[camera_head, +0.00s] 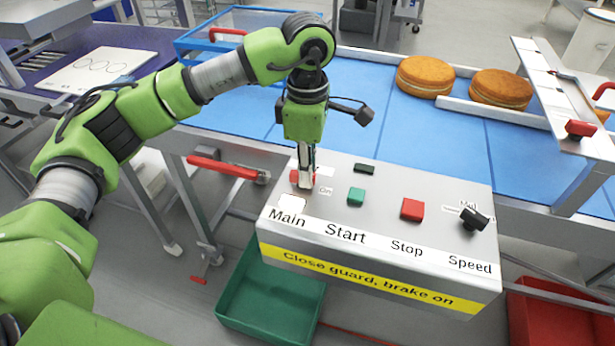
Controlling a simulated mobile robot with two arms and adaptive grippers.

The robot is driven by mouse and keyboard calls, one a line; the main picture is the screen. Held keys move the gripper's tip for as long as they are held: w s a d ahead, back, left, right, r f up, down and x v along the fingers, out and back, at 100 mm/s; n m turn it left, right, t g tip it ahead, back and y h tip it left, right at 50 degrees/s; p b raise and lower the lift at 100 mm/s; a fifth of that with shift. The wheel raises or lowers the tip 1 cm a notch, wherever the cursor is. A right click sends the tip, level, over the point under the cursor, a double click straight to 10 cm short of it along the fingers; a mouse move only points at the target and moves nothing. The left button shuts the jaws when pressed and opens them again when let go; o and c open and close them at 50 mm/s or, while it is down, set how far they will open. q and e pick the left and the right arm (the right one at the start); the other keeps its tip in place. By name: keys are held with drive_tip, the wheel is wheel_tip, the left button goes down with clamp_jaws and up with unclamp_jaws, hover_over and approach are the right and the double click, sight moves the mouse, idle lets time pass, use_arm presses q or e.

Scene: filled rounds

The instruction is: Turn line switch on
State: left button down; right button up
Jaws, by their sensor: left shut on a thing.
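A grey control box (385,275) stands in front of the blue conveyor, with the labels Main, Start, Stop and Speed. My left gripper (306,183) points down over the Main position and is shut on the red main switch (294,178), which is mostly hidden by the fingers. A green button (356,196) sits above Start, a red button (412,209) above Stop and a black knob (474,219) above Speed. A yellow strip (365,277) on the front reads "Close guard, brake on". My right gripper is not in view.
A red lever (222,167) sticks out left of the box. Round filled cakes (425,75) lie on the blue belt (375,125). A metal plate (565,90) with a red knob stands at right. A green bin (262,305) is below the box.

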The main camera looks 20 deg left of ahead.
use_arm(q)
drive_tip(key=shift+m+b, duration=0.5)
drive_tip(key=shift+m, duration=0.3)
drive_tip(key=shift+r, duration=0.1)
drive_tip(key=c, duration=2)
unclamp_jaws()
wheel_tip(320, 180, up, 12)
drive_tip(key=shift+f, duration=0.1)
